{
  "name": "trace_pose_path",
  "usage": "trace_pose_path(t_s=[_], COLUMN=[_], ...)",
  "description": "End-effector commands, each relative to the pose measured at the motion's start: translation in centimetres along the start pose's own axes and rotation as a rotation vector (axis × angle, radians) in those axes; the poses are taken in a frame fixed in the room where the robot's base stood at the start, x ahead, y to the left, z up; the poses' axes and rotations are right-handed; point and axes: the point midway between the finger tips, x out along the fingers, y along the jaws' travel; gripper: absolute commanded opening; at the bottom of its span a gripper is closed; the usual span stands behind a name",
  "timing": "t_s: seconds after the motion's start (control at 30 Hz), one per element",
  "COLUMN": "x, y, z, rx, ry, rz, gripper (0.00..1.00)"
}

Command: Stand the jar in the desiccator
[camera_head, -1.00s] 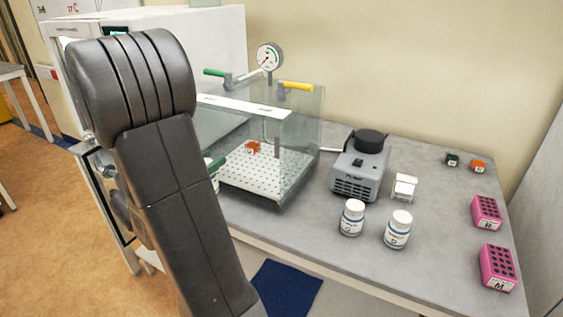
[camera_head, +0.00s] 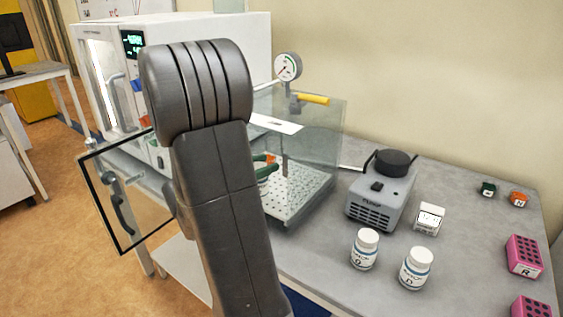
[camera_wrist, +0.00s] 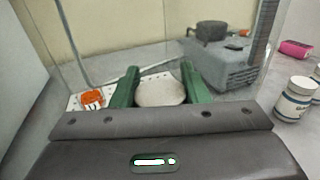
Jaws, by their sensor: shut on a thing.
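My gripper (camera_wrist: 160,90) has green fingers and is shut on a jar (camera_wrist: 160,93), whose pale round lid shows between them in the wrist view. The desiccator (camera_head: 322,140) is a clear box with a white perforated plate (camera_head: 300,207) on its floor. Its glass door (camera_head: 128,195) with a dark handle stands open at the left. In the head view the green fingers and part of the jar show beside my arm, at the left part of the plate. The jar looks upright; its base is hidden. I cannot tell whether it touches the plate.
A small orange block (camera_wrist: 92,98) sits on the plate, left of the fingers in the wrist view. A grey pump (camera_head: 381,192) stands right of the desiccator. Two white bottles (camera_head: 365,249) (camera_head: 416,268), a small white box (camera_head: 429,218) and pink racks (camera_head: 523,256) stand farther right.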

Motion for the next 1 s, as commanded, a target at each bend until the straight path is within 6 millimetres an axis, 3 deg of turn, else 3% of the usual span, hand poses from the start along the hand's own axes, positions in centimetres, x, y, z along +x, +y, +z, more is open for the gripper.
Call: trace_pose_path(t_s=[0.2, 0.4, 0.57, 0.83, 1.0], x=[4.7, 7.5, 8.0, 7.9, 7.9], y=[1.4, 2.4, 2.6, 2.6, 2.6], z=[0.2, 0.1, -0.3, -3.3, -3.5], rx=[0.000, -0.001, -0.002, -0.004, 0.001], ry=[-0.001, 0.000, 0.000, 0.000, -0.001], rz=[-0.006, -0.001, 0.000, 0.001, 0.000], gripper=[0.12, 0.12, 0.12, 0.12, 0.12])
